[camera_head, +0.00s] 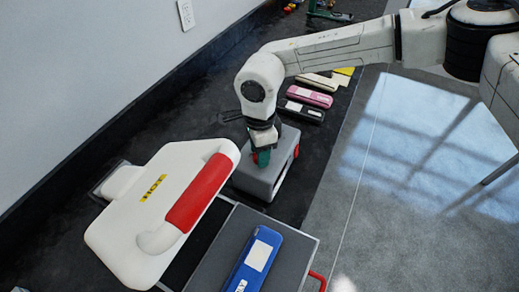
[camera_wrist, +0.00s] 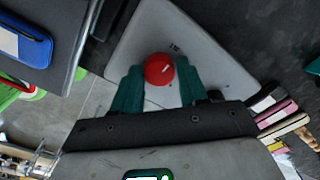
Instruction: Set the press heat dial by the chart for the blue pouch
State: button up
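A round red dial (camera_wrist: 158,69) with a short white pointer mark sits on the pale grey face of the control box (camera_wrist: 205,50) in the wrist view. A small dark print, too blurred to read, is beside it. In the head view the control box (camera_head: 262,182) stands beside the press, with my gripper (camera_head: 262,157) over its top. My gripper's green fingertips (camera_wrist: 160,80) are spread, one on each side of the dial; I cannot tell if they touch it. The blue pouch (camera_head: 240,285) with a white label lies on the press's grey bed (camera_head: 228,246).
The press's white lid (camera_head: 125,225), with a red handle (camera_head: 199,193) and yellow label, is raised left of the box. The wall closes the left; floor is clear at right.

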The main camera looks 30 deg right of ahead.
jog(key=o, duration=0.3)
jog(key=shift+o, duration=0.2)
notch_tip(320, 180, up, 11)
jog(key=b, duration=0.1)
jog(key=shift+f, duration=0.15)
dwell(0.5)
